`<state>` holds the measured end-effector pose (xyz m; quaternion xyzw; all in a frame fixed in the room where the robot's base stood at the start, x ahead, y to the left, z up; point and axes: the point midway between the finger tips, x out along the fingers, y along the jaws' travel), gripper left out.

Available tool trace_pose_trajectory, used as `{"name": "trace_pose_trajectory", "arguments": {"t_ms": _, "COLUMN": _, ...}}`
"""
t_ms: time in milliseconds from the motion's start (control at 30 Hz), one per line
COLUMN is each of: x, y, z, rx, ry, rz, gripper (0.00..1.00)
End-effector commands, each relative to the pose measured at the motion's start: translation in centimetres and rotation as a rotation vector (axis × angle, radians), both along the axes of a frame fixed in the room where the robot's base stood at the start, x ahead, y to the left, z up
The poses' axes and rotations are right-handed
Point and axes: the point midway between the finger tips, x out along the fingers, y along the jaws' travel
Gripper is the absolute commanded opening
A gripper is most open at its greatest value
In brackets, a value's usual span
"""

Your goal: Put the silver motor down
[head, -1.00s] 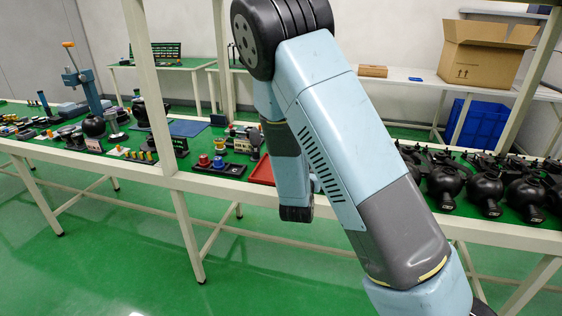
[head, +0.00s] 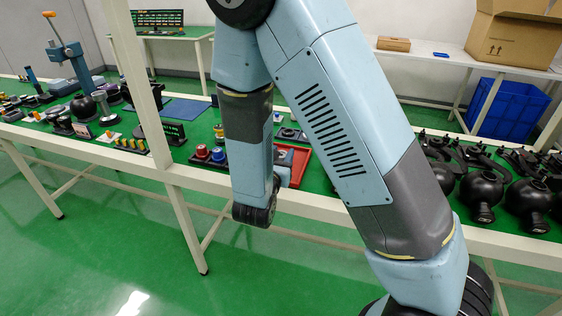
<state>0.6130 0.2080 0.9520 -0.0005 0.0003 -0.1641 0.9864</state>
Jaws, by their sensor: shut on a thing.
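My light-blue and grey arm crosses the middle of the head view, and its lower section hangs in front of the workbench's front edge. My gripper is not visible; the arm hides the area behind its wrist. I cannot make out the silver motor. A red tray (head: 297,158) lies on the green-topped workbench (head: 195,128), just right of my lower arm and partly hidden by it. Small grey and dark parts (head: 290,134) sit behind the tray, too small to identify.
Red and blue buttons (head: 210,153) stand left of my arm. Several black round-bodied parts (head: 482,192) crowd the bench at right. A blue mat (head: 187,110) looks bare. A white upright post (head: 140,85) rises at the bench's front. A cardboard box (head: 512,38) stands behind.

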Motion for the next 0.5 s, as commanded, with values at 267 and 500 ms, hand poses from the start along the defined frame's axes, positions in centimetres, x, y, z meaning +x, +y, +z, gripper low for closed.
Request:
{"name": "trace_pose_trajectory", "arguments": {"t_ms": 267, "x": 6.0, "y": -0.6, "z": -2.6, "rx": -0.001, "ry": 0.0, "rz": -0.022, "gripper": 0.06}}
{"name": "trace_pose_trajectory", "arguments": {"t_ms": 500, "x": 9.4, "y": -0.4, "z": -5.8, "rx": -0.002, "ry": 0.002, "rz": -0.023, "gripper": 0.06}}
